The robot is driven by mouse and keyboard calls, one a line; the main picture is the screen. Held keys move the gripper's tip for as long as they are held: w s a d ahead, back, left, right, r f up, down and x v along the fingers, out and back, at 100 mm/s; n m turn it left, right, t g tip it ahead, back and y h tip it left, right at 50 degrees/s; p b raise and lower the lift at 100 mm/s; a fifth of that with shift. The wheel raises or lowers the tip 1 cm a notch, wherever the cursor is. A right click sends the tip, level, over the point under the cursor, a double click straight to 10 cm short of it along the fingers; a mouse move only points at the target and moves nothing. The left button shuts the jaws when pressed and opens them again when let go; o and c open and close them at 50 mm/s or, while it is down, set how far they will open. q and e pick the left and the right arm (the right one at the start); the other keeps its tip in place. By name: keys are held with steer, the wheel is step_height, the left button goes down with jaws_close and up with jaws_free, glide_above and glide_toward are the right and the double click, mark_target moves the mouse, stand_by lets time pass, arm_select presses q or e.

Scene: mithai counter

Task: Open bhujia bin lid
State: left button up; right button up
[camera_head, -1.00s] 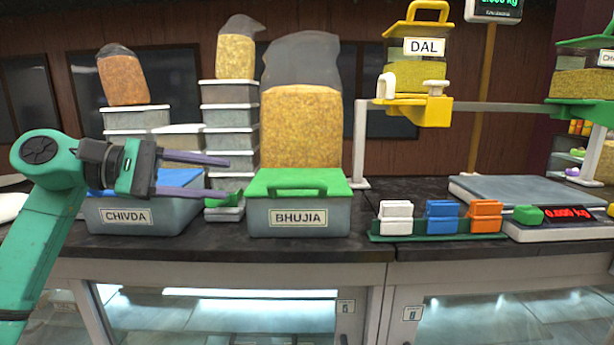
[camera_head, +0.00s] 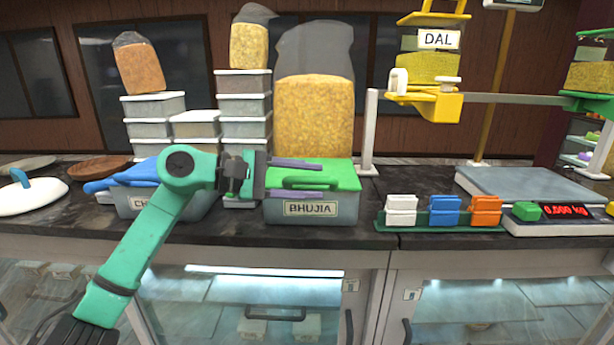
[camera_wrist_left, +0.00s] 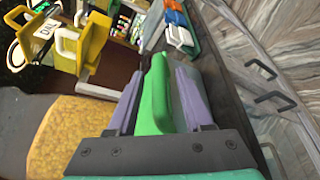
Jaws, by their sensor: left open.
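The bhujia bin (camera_head: 310,209) is a grey box with a BHUJIA label, on the dark counter in the head view. Its green lid (camera_head: 343,176) sits on top, closed, with a raised green handle (camera_head: 300,182). My left gripper (camera_head: 321,180) reaches in from the left at handle height, its two purple fingers open. In the left wrist view, the green handle (camera_wrist_left: 154,95) stands between the spread fingers of my left gripper (camera_wrist_left: 160,85). I cannot tell whether either finger touches it. My right gripper is not in view.
The chivda bin (camera_head: 130,203) with a blue lid stands left, partly behind my left arm. A tall bag of bhujia (camera_head: 314,118) and stacked grey boxes (camera_head: 246,105) stand behind. Right are a clip rack (camera_head: 440,228) and a scale (camera_head: 530,187).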

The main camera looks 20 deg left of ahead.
arm_select(q)
steer(key=shift+w, duration=0.1)
jaws_close()
stand_by(1.2)
